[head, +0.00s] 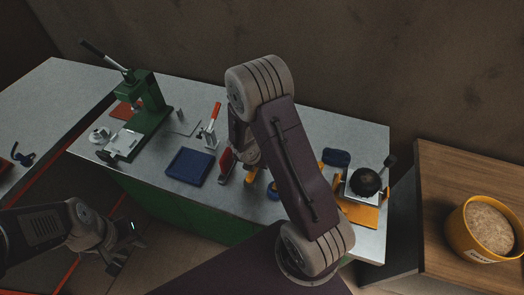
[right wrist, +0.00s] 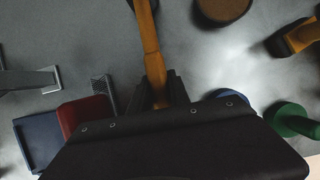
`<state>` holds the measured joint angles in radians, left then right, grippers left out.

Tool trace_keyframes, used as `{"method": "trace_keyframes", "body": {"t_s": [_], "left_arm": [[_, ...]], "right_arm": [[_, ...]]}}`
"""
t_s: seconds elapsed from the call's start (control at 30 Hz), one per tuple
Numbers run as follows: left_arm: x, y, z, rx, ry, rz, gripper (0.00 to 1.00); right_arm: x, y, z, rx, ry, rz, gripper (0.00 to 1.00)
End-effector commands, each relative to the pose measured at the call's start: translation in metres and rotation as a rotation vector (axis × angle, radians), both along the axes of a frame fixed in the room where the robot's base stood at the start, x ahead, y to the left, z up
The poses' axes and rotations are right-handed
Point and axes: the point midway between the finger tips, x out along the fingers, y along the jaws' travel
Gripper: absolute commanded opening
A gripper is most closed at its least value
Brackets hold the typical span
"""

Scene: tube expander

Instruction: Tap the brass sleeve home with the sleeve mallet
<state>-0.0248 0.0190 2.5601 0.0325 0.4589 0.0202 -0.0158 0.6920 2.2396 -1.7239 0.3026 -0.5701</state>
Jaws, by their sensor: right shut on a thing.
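My right gripper (right wrist: 160,95) is shut on an orange-yellow handle (right wrist: 150,45), which I take to be the sleeve mallet's. The handle runs up out of the right wrist view, and no mallet head shows there. In the head view my right arm covers the middle of the bench and largely hides this gripper. My left gripper (head: 125,247) is off the bench's front edge, with its fingers apart and nothing between them. I cannot make out the brass sleeve in either view.
A green lever press (head: 146,100) stands on the grey bench at the left. A black round device (head: 364,182) is at the right. A yellow bowl (head: 480,228) stands on a wooden cabinet.

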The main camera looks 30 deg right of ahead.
Motion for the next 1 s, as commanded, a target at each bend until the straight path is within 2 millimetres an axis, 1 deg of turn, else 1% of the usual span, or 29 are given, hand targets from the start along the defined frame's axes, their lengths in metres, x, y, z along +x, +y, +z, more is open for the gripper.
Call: {"method": "trace_keyframes", "body": {"t_s": [0.03,0.1,0.6,0.7,0.87,1.0], "left_arm": [[0.000,0.000,0.009,0.000,0.000,0.000,0.36],[0.000,0.000,0.015,0.000,0.000,0.000,0.36],[0.000,0.000,0.057,0.000,0.000,0.000,0.36],[0.000,0.000,0.060,0.000,0.000,0.000,0.36],[0.000,0.000,0.058,0.000,0.000,0.000,0.36],[0.000,0.000,0.060,0.000,0.000,0.000,0.36]], "right_arm": [[0.001,0.000,0.010,-0.001,-0.003,-0.001,0.00],[0.001,0.000,0.017,-0.001,-0.003,-0.001,0.00],[0.001,0.000,0.064,-0.001,-0.003,-0.001,0.00],[0.001,0.000,0.067,-0.002,-0.003,0.000,0.00],[0.001,0.000,0.065,-0.002,-0.003,0.000,0.00],[0.001,0.000,0.067,-0.001,-0.003,-0.001,0.00]]}}
